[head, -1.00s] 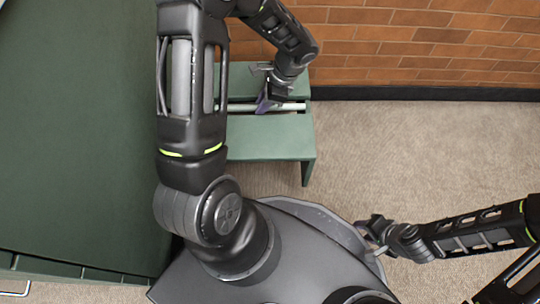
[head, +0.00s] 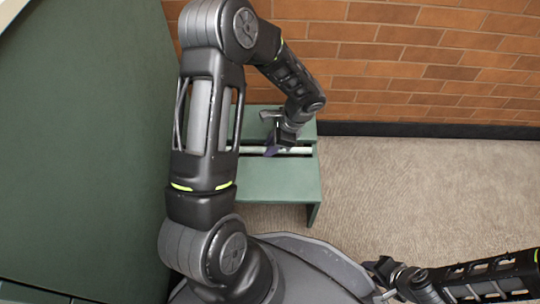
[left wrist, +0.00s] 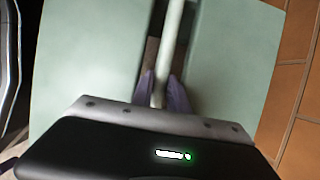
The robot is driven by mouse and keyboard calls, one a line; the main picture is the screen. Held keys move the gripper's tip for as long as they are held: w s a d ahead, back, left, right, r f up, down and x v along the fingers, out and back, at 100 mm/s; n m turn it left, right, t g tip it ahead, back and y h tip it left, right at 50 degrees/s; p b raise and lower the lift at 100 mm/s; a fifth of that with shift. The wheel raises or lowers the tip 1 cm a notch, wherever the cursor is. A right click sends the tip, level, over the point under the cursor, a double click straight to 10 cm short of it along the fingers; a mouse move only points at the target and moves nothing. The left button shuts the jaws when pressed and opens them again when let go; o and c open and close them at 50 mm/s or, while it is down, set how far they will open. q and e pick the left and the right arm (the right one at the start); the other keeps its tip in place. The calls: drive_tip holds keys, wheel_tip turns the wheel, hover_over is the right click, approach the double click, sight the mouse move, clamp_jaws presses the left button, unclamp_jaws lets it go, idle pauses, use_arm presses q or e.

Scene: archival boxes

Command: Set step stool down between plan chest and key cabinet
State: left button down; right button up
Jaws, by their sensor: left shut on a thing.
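The step stool (head: 278,182) is green, with two flat treads and a pale bar between them. It is in the middle of the head view, in front of the brick wall. My left gripper (head: 272,148) is shut on the pale bar. In the left wrist view the bar (left wrist: 171,50) runs between the two purple fingers (left wrist: 162,92), with a tread on each side. Whether the stool's legs touch the floor cannot be told. The plan chest (head: 80,140) appears as a large green top at the left. I see no key cabinet. My right gripper (head: 380,278) is low at the right, its jaws unclear.
A brick wall (head: 430,60) with a dark skirting (head: 430,129) closes off the back. The carpet (head: 410,190) to the right of the stool is clear. My left arm hides the gap between the chest and the stool.

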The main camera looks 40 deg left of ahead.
use_arm(q)
wheel_tip(320, 180, down, 4)
drive_tip(key=shift+f+b, duration=0.25)
drive_tip(key=shift+b, duration=0.8)
drive_tip(key=c, duration=1.3)
unclamp_jaws()
drive_tip(key=shift+f, duration=0.1)
drive_tip(key=p+v, duration=0.5)
drive_tip(key=v, duration=0.7)
